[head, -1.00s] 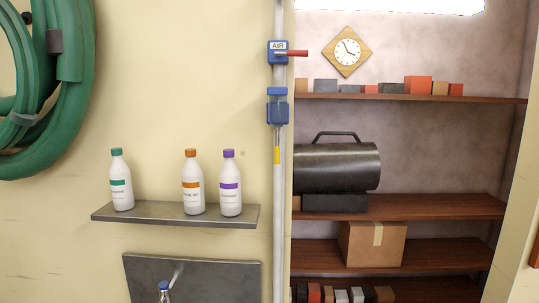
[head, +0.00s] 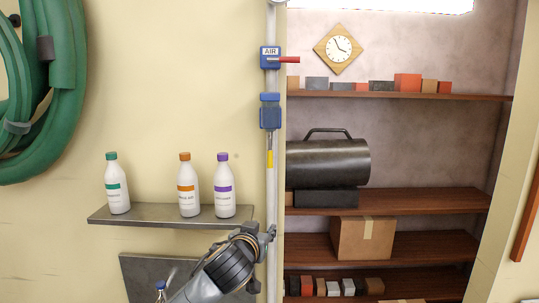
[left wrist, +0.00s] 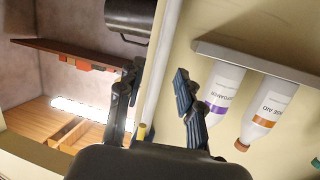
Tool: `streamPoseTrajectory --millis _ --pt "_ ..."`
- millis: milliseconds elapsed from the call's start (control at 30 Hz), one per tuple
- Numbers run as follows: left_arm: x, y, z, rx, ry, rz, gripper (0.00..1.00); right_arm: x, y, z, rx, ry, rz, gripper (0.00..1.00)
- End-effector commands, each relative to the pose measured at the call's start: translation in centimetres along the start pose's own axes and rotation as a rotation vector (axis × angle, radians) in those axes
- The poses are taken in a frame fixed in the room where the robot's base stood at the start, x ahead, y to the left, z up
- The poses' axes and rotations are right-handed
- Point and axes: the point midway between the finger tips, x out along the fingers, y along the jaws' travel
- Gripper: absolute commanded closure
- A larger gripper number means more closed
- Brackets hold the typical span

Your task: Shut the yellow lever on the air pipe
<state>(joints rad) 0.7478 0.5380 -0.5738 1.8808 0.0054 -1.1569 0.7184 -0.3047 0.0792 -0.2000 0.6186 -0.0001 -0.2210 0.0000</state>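The yellow lever (head: 270,158) hangs straight down along the grey air pipe (head: 272,200), below a blue valve body (head: 270,111). A small yellow piece, seemingly the lever, shows in the left wrist view (left wrist: 142,131), low between the fingers and partly hidden by the gripper's body. My left gripper (head: 266,242) is below the lever in the head view, close to the pipe. In the left wrist view its two fingers (left wrist: 158,72) are apart, with the pipe between them and nothing held. I cannot tell whether a finger touches the pipe. My right gripper is not in view.
A blue AIR box (head: 270,57) with a red handle (head: 289,60) sits higher on the pipe. A metal shelf (head: 160,222) with three bottles is left of the pipe. Wooden shelves (head: 400,202) with a dark heater (head: 328,163) stand right. A green hose (head: 68,100) hangs far left.

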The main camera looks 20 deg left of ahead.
Motion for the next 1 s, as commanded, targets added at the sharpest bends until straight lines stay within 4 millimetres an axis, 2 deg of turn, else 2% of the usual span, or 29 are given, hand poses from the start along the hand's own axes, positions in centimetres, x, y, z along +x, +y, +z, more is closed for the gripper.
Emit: streamPoseTrajectory --millis 33,100,200,233,333,467,1000 --pt "-1.8 -0.1 -4.8 -0.008 0.071 -0.004 0.64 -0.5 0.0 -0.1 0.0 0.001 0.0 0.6" --pt "-3.8 -0.3 -8.7 -0.027 0.137 -0.01 0.64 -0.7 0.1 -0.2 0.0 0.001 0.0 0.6" --pt "-6.0 -0.4 -12.3 -0.046 0.199 -0.015 0.64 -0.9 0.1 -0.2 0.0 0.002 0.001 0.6" --pt "-6.4 -0.4 -12.9 -0.05 0.21 -0.016 0.64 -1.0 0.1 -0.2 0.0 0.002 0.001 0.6" --pt "-7.1 -0.5 -14.1 -0.058 0.232 -0.017 0.64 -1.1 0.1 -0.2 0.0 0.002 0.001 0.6" --pt "-6.1 -0.6 -14.6 -0.06 0.232 -0.019 0.64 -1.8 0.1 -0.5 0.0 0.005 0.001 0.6" --pt "3.5 -0.8 -17.1 -0.058 0.232 -0.019 0.64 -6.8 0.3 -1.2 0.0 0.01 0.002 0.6"
